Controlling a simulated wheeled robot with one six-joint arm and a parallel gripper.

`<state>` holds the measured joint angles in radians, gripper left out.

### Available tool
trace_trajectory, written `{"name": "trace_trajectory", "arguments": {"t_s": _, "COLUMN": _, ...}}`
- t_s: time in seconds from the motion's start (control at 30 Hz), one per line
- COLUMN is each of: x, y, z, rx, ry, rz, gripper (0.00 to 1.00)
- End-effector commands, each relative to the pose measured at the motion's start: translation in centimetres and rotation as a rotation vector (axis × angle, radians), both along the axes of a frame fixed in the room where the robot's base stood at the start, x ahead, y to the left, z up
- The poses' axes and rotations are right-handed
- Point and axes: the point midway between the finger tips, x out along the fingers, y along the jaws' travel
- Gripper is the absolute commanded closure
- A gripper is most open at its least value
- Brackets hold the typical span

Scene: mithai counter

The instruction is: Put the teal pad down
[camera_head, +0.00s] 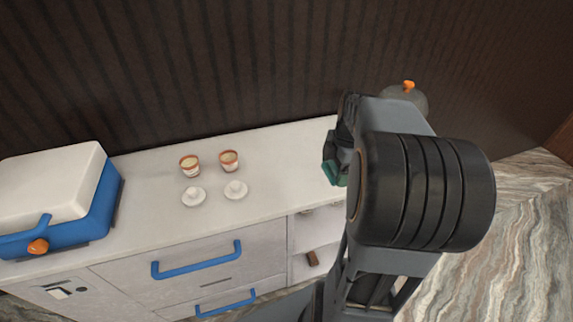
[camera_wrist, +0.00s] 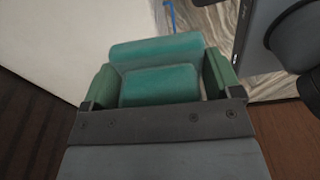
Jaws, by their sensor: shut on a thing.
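The teal pad (camera_wrist: 156,49) is a rounded block between the two green fingers of my gripper (camera_wrist: 160,78) in the wrist view. My gripper is shut on it, with a finger against each side. In the head view my gripper (camera_head: 333,168) is mostly hidden behind my arm, over the right end of the white counter. Only a small green-teal patch shows there, and I cannot tell pad from finger. The height of the pad above the counter is unclear.
Two small cups (camera_head: 190,165) (camera_head: 229,160) stand on the counter (camera_head: 140,215) behind two white lidded pieces (camera_head: 194,197) (camera_head: 236,189). A blue and white box (camera_head: 60,190) fills the left end. A grey thing with an orange knob (camera_head: 409,86) is behind my arm. Counter right of the cups is clear.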

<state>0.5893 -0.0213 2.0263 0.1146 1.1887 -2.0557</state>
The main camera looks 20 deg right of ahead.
Motion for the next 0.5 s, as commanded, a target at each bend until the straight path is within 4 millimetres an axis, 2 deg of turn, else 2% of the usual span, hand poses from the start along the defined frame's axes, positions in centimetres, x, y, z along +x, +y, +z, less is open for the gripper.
{"name": "trace_trajectory", "arguments": {"t_s": 0.17, "x": 1.5, "y": -0.8, "z": -0.6, "rx": 0.002, "ry": 0.004, "rz": 0.019, "gripper": 0.35}}
{"name": "trace_trajectory", "arguments": {"t_s": 0.5, "x": 8.7, "y": -4.4, "z": -4.6, "rx": 0.002, "ry": 0.004, "rz": 0.014, "gripper": 0.35}}
